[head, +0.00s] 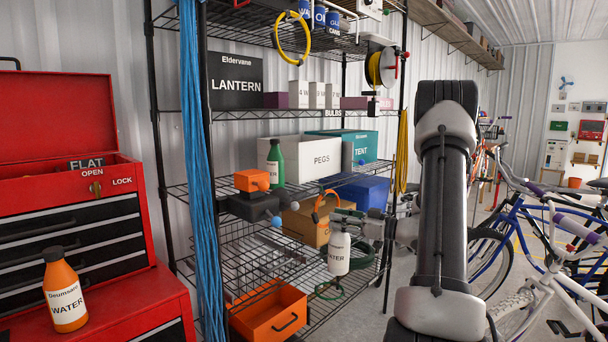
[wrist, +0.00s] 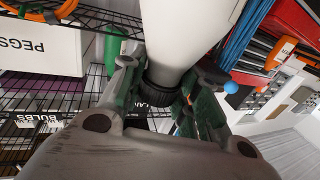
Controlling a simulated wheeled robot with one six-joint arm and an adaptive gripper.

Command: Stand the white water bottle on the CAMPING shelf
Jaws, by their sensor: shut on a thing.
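The white water bottle (head: 339,255) hangs upright in front of the wire rack, below the level of the shelf with the PEGS and TENT boxes. My gripper (head: 346,222) is shut on it near its black cap. In the wrist view, the white body (wrist: 188,28) and black cap (wrist: 157,92) show between the green-sided fingers (wrist: 155,95). The wire shelf (head: 180,188) carries the white PEGS box (head: 318,158) and the teal TENT box (head: 366,143). I cannot read a CAMPING label in either view.
A green bottle (head: 275,160), an orange box (head: 252,181), and a blue box (head: 362,190) stand on the rack. An orange WATER bottle (head: 64,285) stands on the red tool chest (head: 150,300). Blue cords (head: 197,170) hang at the rack's left. Bicycles (head: 550,230) stand right.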

